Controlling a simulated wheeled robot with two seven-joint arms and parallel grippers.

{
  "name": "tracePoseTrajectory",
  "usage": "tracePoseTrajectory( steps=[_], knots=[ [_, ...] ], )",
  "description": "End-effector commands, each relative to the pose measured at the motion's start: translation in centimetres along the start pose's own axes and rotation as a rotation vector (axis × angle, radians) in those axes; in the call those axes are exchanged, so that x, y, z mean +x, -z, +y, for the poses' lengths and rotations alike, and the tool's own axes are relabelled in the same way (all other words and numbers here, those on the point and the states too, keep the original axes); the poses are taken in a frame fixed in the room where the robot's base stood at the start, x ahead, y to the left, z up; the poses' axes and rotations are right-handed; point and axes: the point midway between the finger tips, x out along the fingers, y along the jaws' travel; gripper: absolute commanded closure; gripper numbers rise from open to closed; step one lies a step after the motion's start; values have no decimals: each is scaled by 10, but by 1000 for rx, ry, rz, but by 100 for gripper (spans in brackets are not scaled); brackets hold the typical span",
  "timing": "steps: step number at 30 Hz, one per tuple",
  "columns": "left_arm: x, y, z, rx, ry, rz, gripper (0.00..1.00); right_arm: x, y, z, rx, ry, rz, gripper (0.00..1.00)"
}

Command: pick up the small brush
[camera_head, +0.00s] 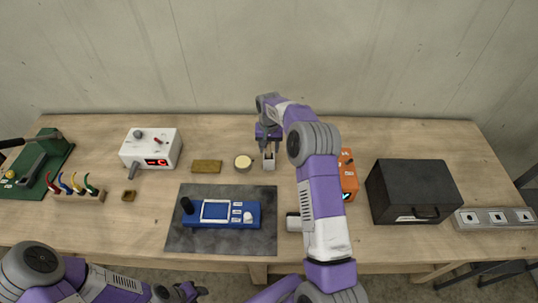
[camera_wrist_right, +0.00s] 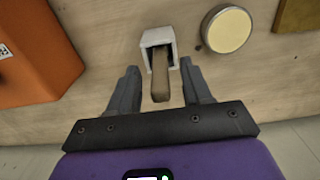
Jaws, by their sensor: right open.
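The small brush shows as a brown wooden handle (camera_wrist_right: 160,82) in the right wrist view. It sticks out of a small white holder (camera_wrist_right: 157,38), and its bristles are hidden. In the head view the holder (camera_head: 269,164) stands on the table right of a round tin. My right gripper (camera_head: 268,146) is open above it, pointing down. In the wrist view the handle lies between the two fingers, with a gap on each side. My left gripper (camera_head: 180,292) is low at the front edge, away from the brush; its jaw opening is unclear.
A round tin (camera_head: 243,162) and a tan block (camera_head: 206,166) lie left of the holder. An orange device (camera_head: 347,176) stands close on the right, partly behind my right arm. A blue device (camera_head: 222,212) sits on a grey mat (camera_head: 181,235). A black case (camera_head: 405,190) is farther right.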

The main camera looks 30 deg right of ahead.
Motion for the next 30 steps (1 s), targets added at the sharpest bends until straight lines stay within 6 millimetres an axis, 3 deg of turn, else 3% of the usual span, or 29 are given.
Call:
tracePoseTrajectory(
  steps=[2, 11, 23, 30],
  knots=[
    [0, 0, 0, 0, 0, 0, 57, 0, 0, 0, 0, 0, 0, 53],
    [0, 0, 0, 0, 0, 0, 57, 0, 0, 0, 0, 0, -1, 99],
    [0, 0, 0, 0, 0, 0, 57, -5, 0, 0, 0, 0, 0, 100],
    [2, 0, -1, 0, 0, 0, 57, -47, 1, -1, 0, 2, 5, 100]
  ],
)
